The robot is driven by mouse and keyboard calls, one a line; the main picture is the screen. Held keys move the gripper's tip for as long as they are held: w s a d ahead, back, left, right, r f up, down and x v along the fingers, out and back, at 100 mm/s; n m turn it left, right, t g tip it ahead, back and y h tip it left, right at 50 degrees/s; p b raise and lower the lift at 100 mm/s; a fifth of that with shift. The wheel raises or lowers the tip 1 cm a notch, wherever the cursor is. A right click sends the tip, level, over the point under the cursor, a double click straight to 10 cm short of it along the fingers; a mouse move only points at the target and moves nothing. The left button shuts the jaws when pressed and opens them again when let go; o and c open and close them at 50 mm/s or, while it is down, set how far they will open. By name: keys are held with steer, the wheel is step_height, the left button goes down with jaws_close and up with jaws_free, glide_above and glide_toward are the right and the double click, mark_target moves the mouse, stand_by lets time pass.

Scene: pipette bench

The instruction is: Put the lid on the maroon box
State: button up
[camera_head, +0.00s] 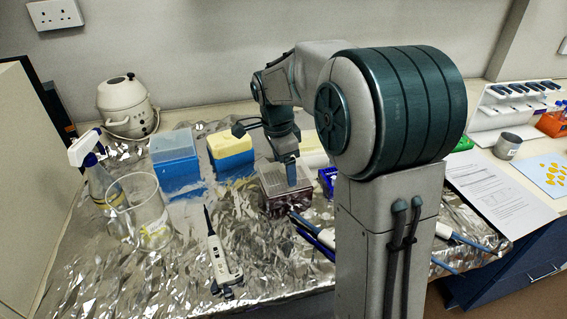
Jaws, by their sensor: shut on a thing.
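The maroon box (283,206) stands on the foil-covered bench in the middle, partly behind my arm. A greyish, see-through lid (270,181) shows at its top. My gripper (291,183) reaches down from above, with its tips at the lid's upper right part. It is shut on what appears to be this lid. The fingertips are small and partly merge with the lid, so the exact grip is hard to see. I cannot tell whether the lid rests fully on the box or sits slightly above it.
A blue box (174,156) and a yellow-topped box (231,151) stand left of the maroon box. A pipette (220,255) lies in front, near a clear beaker (140,207) and a spray bottle (97,180). More pipettes (312,232) lie close in front of the maroon box.

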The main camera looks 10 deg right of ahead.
mark_target(278, 173)
stand_by(0.4)
steer(key=o, duration=1)
steer(key=r, duration=0.4)
steer(key=a+r, duration=0.1)
steer(key=r, duration=0.8)
steer(key=shift+s+a+r+p, duration=0.1)
steer(key=shift+a+r+p, duration=0.2)
